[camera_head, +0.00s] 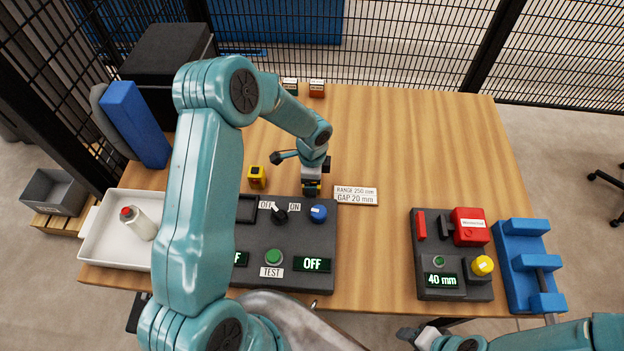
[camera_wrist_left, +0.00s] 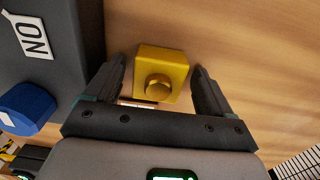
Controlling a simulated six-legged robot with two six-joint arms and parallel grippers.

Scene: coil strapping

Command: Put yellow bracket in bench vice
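A yellow block with a round boss, which looks like the yellow bracket (camera_wrist_left: 165,68), is on the wooden table in the left wrist view. My left gripper (camera_wrist_left: 160,75) is open around it, one finger on each side, with gaps showing. In the head view my left gripper (camera_head: 312,188) points down just behind the dark control panel and mostly hides the bracket. A blue fixture with raised blocks and a bar, which looks like the bench vice (camera_head: 524,262), is at the table's right front edge. My right gripper (camera_head: 412,334) is low at the front edge; its fingers are unclear.
The dark control panel (camera_head: 290,238) with knobs is close to the left gripper. A small yellow-black item (camera_head: 257,177) stands behind it. A sign (camera_head: 356,196) lies to the gripper's right. A box with a red block (camera_head: 470,227) stands left of the vice. The table's back right is clear.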

